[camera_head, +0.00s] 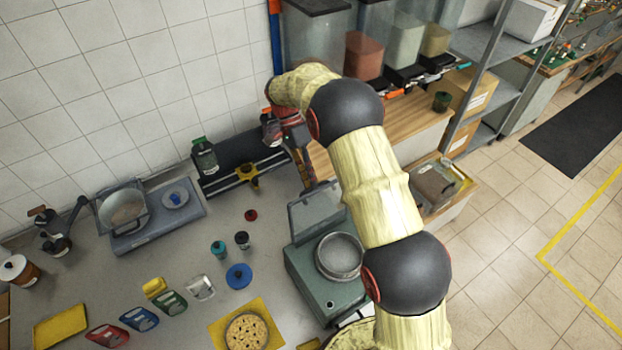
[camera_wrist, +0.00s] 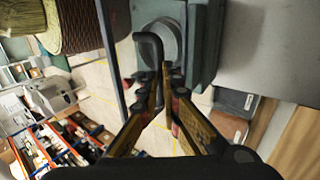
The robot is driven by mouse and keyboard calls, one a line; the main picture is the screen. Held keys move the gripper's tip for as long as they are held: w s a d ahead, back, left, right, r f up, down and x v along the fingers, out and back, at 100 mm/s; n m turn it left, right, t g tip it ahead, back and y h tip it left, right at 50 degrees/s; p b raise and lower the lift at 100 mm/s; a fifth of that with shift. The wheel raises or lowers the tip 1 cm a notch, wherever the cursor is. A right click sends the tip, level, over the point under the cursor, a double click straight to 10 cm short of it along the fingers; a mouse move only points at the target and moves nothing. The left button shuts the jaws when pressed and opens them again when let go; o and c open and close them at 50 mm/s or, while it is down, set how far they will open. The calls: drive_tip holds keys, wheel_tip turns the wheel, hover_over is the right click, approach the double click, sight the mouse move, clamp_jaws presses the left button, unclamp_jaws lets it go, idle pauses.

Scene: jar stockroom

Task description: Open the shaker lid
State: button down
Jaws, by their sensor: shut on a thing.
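The shaker (camera_head: 308,284) is a grey-green box with a round metal sieve pan (camera_head: 340,257) on top. Its grey lid panel (camera_head: 316,212) stands raised at the back of the box, leaving the pan uncovered. My gripper (camera_head: 308,178) is at the lid's upper edge. In the wrist view my gripper (camera_wrist: 160,88) is shut on a dark bent bar, which looks like the lid handle (camera_wrist: 149,42). The shaker (camera_wrist: 203,45) and its round pan lie beyond the fingertips there. The exact contact on the handle is partly hidden by the fingers.
A black rail with a yellow slider (camera_head: 247,174) and a dark bottle (camera_head: 205,157) stand at the wall. A scale (camera_head: 152,216) is further left. Shelves and bins stand behind my arm.

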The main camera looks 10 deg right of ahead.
drive_tip(key=x, duration=0.2)
drive_tip(key=shift+a+f, duration=0.15)
drive_tip(key=shift+f, duration=0.25)
drive_tip(key=c, duration=2.2)
unclamp_jaws()
drive_tip(key=shift+o, duration=1.1)
drive_tip(key=shift+w, duration=0.35)
drive_tip(key=shift+o, duration=0.4)
drive_tip(key=shift+s+r, duration=0.1)
drive_tip(key=shift+r, duration=0.1)
drive_tip(key=v, duration=1.2)
